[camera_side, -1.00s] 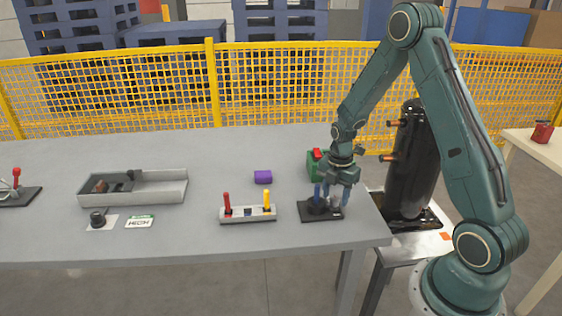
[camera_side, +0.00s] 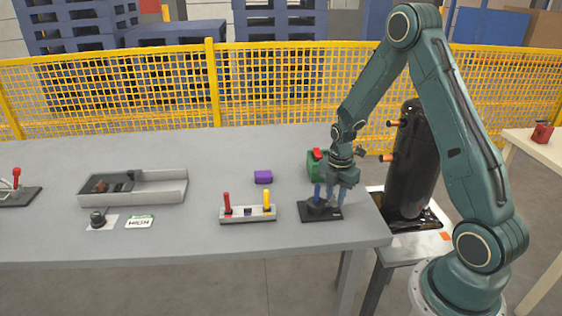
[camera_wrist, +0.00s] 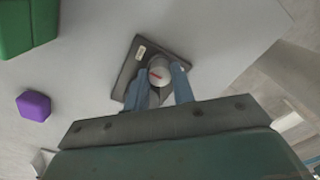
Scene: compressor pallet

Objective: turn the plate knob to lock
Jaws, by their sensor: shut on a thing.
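The plate knob is a round knob on a square dark plate (camera_side: 308,216) at the table's right front corner. In the wrist view my gripper (camera_wrist: 160,87) is shut on the knob. The fingers partly hide the knob's sides.
A tray with a red and a yellow handle (camera_side: 248,214) stands left of the plate. A purple block (camera_side: 263,177) and a green object with a red top (camera_side: 315,164) lie behind. A black cylinder (camera_side: 414,165) stands at right. A grey bin (camera_side: 160,198) is farther left.

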